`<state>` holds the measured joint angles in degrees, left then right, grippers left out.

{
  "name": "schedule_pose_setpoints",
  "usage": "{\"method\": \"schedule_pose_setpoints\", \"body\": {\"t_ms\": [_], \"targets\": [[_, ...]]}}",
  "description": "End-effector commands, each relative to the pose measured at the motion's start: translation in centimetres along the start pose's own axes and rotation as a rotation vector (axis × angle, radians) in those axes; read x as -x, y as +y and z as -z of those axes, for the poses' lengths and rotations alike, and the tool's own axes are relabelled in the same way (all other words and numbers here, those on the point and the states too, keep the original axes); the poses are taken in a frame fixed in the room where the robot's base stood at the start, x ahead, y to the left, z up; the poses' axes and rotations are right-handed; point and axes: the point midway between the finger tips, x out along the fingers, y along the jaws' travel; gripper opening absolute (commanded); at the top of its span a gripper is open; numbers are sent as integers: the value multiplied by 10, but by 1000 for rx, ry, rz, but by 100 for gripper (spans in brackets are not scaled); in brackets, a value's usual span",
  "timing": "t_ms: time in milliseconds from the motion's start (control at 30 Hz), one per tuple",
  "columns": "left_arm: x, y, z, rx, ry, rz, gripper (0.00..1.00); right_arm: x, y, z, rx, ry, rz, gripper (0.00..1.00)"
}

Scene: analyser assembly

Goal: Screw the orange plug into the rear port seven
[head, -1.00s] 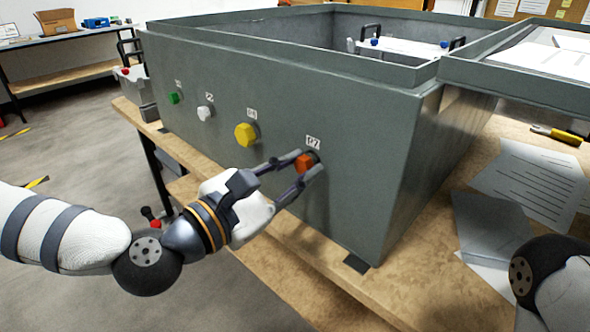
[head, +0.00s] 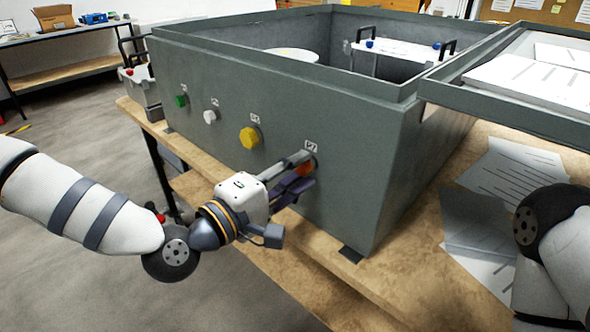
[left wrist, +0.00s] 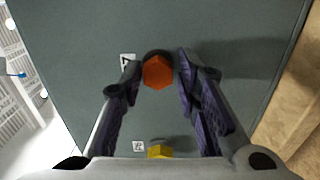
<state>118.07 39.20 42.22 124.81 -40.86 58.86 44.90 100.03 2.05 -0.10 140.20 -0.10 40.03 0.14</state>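The orange plug (head: 305,169) sits at the port under the rightmost label on the grey housing's (head: 352,190) front wall. In the head view it is partly hidden by my left gripper (head: 304,171). In the left wrist view the orange plug (left wrist: 158,72) shows its hexagonal head at a dark round port. My left gripper (left wrist: 160,68) has one finger on each side of it, with a narrow gap showing on both sides. The fingers look open around the plug. How deep the plug sits cannot be told. My right gripper is out of view.
Yellow (head: 250,138), white (head: 210,116) and green (head: 181,100) plugs stick out along the same wall to the left. The housing stands on a wooden bench (head: 395,270). Papers (head: 515,175) lie on the bench at right, near my right arm.

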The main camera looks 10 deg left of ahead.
Motion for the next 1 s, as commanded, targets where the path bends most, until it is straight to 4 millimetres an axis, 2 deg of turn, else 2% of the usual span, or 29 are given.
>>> {"method": "schedule_pose_setpoints", "body": {"t_ms": [267,367,467,600,700,800,967,1000], "targets": [[0,0,0,13,1,-1,36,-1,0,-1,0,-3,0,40],[0,-7,1,190,3,5,36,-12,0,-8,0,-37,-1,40],[0,-10,1,465,6,8,36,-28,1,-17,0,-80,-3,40],[0,-10,0,819,6,6,36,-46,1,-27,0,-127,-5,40],[0,-6,-1,994,5,2,36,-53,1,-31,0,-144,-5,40],[0,-1,-1,1057,3,-2,36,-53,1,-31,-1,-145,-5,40],[0,3,-1,1055,0,-5,36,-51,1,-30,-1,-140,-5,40],[0,3,-1,1054,1,-5,32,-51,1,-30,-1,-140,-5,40]]}}
